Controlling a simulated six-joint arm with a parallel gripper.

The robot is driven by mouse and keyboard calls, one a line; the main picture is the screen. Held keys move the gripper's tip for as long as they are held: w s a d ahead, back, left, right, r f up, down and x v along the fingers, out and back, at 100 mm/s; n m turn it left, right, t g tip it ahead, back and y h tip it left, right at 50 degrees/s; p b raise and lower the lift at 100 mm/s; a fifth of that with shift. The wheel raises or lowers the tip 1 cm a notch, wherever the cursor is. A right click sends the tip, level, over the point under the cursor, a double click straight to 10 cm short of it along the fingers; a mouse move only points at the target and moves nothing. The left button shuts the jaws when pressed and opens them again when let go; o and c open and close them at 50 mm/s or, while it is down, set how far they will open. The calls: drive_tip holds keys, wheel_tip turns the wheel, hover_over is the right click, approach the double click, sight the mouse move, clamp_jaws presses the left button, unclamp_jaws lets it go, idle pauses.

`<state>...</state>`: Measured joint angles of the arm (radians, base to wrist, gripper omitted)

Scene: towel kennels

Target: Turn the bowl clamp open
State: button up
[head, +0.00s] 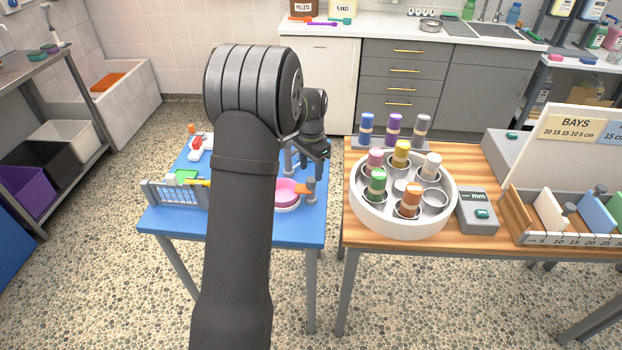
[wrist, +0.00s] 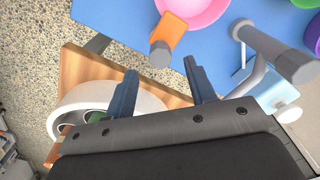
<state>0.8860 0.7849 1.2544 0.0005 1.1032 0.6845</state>
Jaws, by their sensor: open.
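A pink bowl (head: 286,195) sits on the blue table, partly behind my arm in the head view. It also shows at the top of the wrist view (wrist: 198,8). An orange lever with a grey knob, seemingly the bowl clamp (wrist: 169,35), lies across the bowl's edge; in the head view the clamp (head: 307,190) is at the bowl's right side. My gripper (head: 319,152) is above the blue table's right side. In the wrist view its fingers (wrist: 161,78) are apart with nothing between them; the clamp's knob is just beyond them, apparently not touched.
A grey T-shaped handle (wrist: 275,55) stands close right of the fingers in the wrist view. The wooden table (head: 350,236) with a white round tray (head: 400,226) of colored bottles is just right of the blue table (head: 230,228). A small fence (head: 172,196) stands at left.

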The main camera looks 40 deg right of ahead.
sight(311, 179)
drive_tip(key=shift+f, duration=2.4)
drive_tip(key=c, duration=1)
